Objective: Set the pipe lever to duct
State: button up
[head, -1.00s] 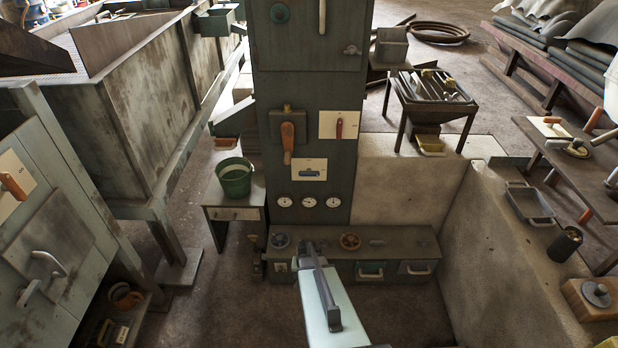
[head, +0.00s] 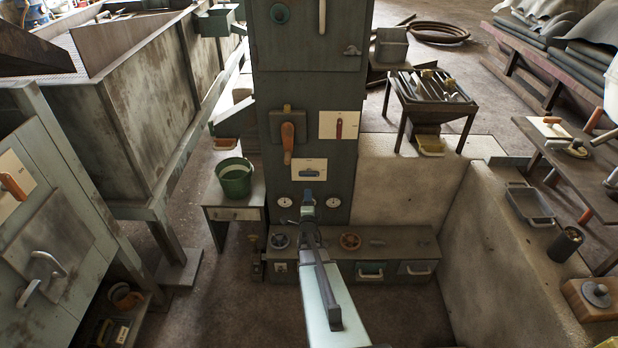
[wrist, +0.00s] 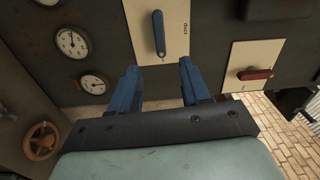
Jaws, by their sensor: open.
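A small blue lever (head: 310,173) lies level on a cream plate (head: 299,163) on the tall dark cabinet, above the gauges. In the wrist view, which is turned sideways, the blue lever (wrist: 159,33) points up and down on its plate.
A red lever (head: 339,129) on another cream plate and an orange handle (head: 287,142) are higher on the cabinet. Gauges (head: 285,202) flank my gripper. A low bench with handwheels (head: 350,241) stands below. A green bucket (head: 235,180) stands at the left.

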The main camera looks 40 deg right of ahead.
aim_at(309, 175)
jog(key=shift+m, duration=0.4)
jog(key=x, duration=1.4)
jog(key=shift+c, duration=0.2)
grip_shut()
